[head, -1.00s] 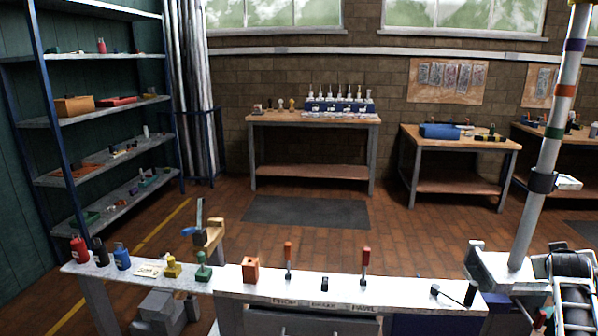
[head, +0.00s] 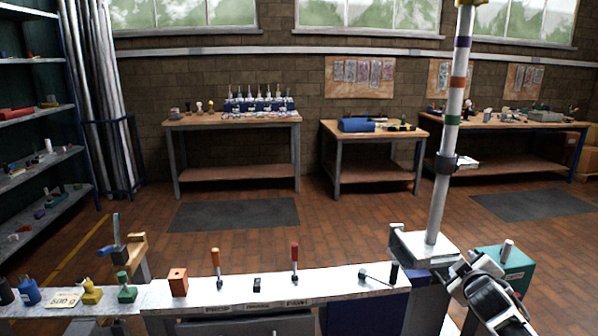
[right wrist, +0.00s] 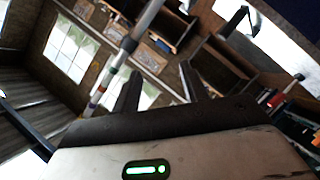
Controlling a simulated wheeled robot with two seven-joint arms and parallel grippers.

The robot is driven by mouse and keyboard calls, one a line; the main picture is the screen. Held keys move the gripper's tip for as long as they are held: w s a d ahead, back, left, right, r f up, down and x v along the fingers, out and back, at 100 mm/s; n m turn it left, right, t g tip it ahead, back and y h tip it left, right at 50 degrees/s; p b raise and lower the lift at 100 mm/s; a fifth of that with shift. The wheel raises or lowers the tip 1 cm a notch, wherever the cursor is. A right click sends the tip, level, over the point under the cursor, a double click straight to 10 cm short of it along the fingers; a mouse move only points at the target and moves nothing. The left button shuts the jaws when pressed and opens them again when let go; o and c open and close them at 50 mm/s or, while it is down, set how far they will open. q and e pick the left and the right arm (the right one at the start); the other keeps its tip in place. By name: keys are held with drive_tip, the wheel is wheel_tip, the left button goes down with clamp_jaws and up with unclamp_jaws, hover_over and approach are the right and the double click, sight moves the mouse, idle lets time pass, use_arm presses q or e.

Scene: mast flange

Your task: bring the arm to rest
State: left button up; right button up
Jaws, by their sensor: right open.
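My right gripper (right wrist: 158,84) shows in the right wrist view with its two dark fingers apart and nothing visible between them. In the head view my right arm is at the lower right, in front of the foot of the mast and a green box; its fingertips are hard to make out there. The grey mast (head: 445,150) with purple, orange and green bands stands upright on a pale base (head: 420,248) at the bench's right end. It also crosses the right wrist view (right wrist: 145,22) at a slant. My left gripper is not in view.
A narrow white bench (head: 335,283) holds an orange block (head: 178,282), two upright red- and orange-handled tools and small parts. A green box (head: 505,265) stands right of the mast foot, close to my right arm. Open brick floor (head: 340,225) lies beyond the bench.

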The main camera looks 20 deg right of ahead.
drive_tip(key=s+a+f+n+y, duration=0.2)
drive_tip(key=s+a+f+y, duration=0.15)
drive_tip(key=a+f, duration=0.35)
drive_tip(key=s+a+f+n+y, duration=0.2)
drive_tip(key=s+a+f, duration=0.25)
drive_tip(key=a, duration=0.35)
drive_tip(key=s+a+f+g+y, duration=0.1)
drive_tip(key=s+a+f+y, duration=0.25)
drive_tip(key=s+a, duration=0.4)
drive_tip(key=s+a+f+g+y, duration=0.2)
drive_tip(key=s+a+f, duration=0.2)
drive_tip(key=s+a, duration=0.4)
drive_tip(key=w+a+m+t, duration=0.1)
drive_tip(key=a+m, duration=0.3)
drive_tip(key=a, duration=0.7)
drive_tip(key=shift+w+a+r+m, duration=0.15)
drive_tip(key=shift+w+r+m, duration=0.05)
drive_tip(key=shift+r+m, duration=0.2)
